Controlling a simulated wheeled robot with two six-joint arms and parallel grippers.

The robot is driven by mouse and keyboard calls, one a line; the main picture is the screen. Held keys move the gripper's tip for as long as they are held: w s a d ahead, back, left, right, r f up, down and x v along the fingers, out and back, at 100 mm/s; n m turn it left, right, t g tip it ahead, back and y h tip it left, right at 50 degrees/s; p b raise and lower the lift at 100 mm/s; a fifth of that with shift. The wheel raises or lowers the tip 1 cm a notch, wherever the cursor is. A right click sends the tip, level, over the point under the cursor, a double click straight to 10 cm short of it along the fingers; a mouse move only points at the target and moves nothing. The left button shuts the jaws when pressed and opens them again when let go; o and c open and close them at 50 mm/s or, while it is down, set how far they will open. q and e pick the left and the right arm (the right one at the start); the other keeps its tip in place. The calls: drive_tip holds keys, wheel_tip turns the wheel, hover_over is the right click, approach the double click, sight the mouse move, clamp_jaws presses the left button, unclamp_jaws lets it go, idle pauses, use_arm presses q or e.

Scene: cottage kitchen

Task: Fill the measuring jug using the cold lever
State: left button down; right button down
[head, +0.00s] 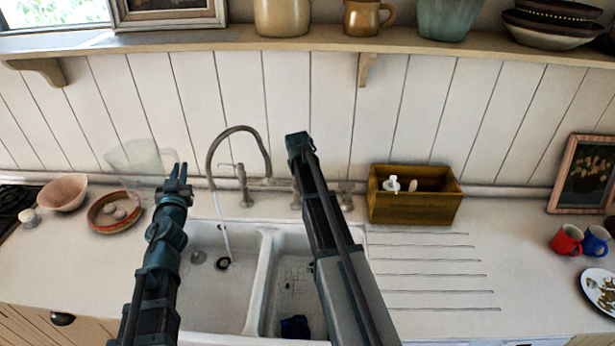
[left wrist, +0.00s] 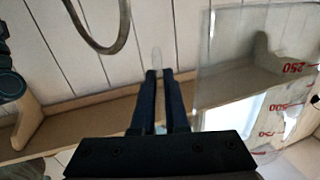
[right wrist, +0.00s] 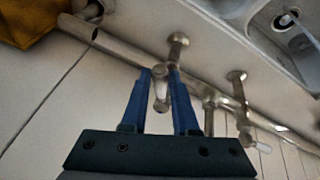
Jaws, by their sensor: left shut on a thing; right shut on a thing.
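The clear measuring jug (head: 140,158) is up at the back left of the sink; its red marks show in the left wrist view (left wrist: 290,105). I see no water in it. My left gripper (head: 177,172) is shut on the jug at its side. The curved spout (head: 236,130) runs a thin water stream (head: 226,228) into the left basin (head: 190,240), to the right of the jug. My right gripper (right wrist: 160,75) is shut on a metal tap lever (right wrist: 161,92); in the head view my right arm hides its fingertips. Whether this lever is the cold one, I cannot tell.
The right basin (head: 272,290) holds a dark blue item (head: 295,327). A wooden box (head: 415,208) stands right of the taps. A pink bowl (head: 62,192) and a red-rimmed dish (head: 106,224) stand at left. A shelf (head: 330,38) runs above. The ribbed drainboard (head: 430,270) is clear.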

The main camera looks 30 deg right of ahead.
sight(174, 151)
drive_tip(key=shift+w+a+m, duration=0.15)
drive_tip(key=shift+a+m, duration=0.15)
drive_tip(key=shift+m, duration=0.1)
idle(0.3)
drive_tip(key=c, duration=0.7)
unclamp_jaws()
drive_tip(key=shift+a, duration=0.1)
use_arm(q)
wheel_tip(174, 151, up, 11)
drive_tip(key=p, duration=1.1)
use_arm(e)
drive_tip(key=v, duration=1.2)
drive_tip(key=shift+w+a, duration=0.15)
drive_tip(key=shift+a, duration=0.05)
use_arm(q)
drive_tip(key=shift+f, duration=0.1)
